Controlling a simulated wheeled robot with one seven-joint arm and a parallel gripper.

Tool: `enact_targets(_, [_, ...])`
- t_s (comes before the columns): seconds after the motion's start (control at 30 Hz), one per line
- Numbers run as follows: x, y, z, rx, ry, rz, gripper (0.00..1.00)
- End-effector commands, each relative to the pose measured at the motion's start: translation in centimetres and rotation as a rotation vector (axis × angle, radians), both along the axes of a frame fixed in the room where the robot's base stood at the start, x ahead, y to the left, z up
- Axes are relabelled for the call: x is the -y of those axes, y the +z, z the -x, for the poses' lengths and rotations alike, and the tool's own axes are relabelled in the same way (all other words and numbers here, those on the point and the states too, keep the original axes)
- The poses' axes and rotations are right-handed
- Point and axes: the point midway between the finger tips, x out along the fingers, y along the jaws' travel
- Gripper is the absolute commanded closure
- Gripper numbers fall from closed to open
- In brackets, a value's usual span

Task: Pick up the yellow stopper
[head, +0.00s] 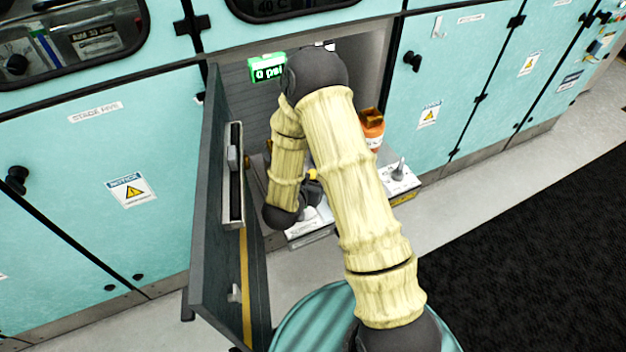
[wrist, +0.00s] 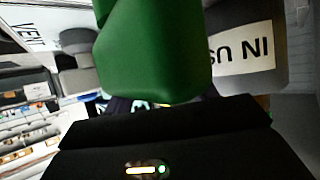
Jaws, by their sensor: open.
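A small yellow patch (head: 313,174), possibly the yellow stopper, shows beside my black gripper (head: 312,190) inside the open cabinet in the head view. My arm hides most of the area around it. In the wrist view a thin yellow sliver (wrist: 166,104) shows just under a large green object (wrist: 155,50), above the black body of my gripper (wrist: 155,135). The stopper's full shape is hidden in both views. My gripper is open; its fingertips are mostly hidden, and I cannot tell whether they touch the yellow part.
The open cabinet door (head: 215,220) stands left of my arm. An orange container (head: 372,130) and a grey box with a lever (head: 398,178) are at right inside the cabinet. A green "0 psi" display (head: 268,68) is at the back. An "IN USE" label (wrist: 240,48) shows behind the green object.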

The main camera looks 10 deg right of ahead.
Motion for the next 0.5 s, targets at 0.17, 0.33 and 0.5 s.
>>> enact_targets(0.17, [0.83,-0.84,-1.26,-0.001,0.0,0.0,0.43])
enact_targets(0.33, [0.85,-0.86,-1.32,0.0,0.001,0.0,0.43])
enact_targets(0.5, [0.85,-0.84,-1.31,0.0,0.001,0.0,0.43])
